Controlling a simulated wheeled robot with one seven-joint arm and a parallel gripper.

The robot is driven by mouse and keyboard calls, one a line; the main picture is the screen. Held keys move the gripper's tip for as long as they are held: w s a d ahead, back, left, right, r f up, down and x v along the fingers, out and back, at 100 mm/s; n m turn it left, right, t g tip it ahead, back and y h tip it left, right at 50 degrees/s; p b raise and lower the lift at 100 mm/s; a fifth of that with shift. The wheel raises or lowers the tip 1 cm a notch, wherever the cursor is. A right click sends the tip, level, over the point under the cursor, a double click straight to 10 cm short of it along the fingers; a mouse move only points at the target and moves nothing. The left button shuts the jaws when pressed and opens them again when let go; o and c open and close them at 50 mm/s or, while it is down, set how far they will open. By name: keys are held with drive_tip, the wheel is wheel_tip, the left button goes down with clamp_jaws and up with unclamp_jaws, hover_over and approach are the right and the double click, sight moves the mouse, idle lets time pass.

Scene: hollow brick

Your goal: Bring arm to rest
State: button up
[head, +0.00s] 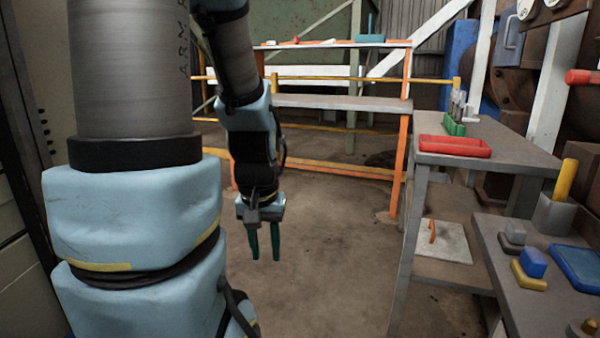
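My gripper (264,242) hangs at the end of my arm, left of the middle of the head view. Its two dark green fingers point down over bare floor. The fingers are apart with a gap between them, and nothing shows in the gap. My arm comes down from the top left, and its large near links cover the left side of the view.
A lower bench (505,268) at front right holds blocks and a blue tray (580,265). An orange-legged shelf (340,103) stands behind. The middle floor (330,250) is clear.

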wheel_tip(320, 180, up, 18)
drive_tip(key=p, duration=1.6)
drive_tip(key=shift+w, duration=0.15)
drive_tip(key=shift+o, duration=0.2)
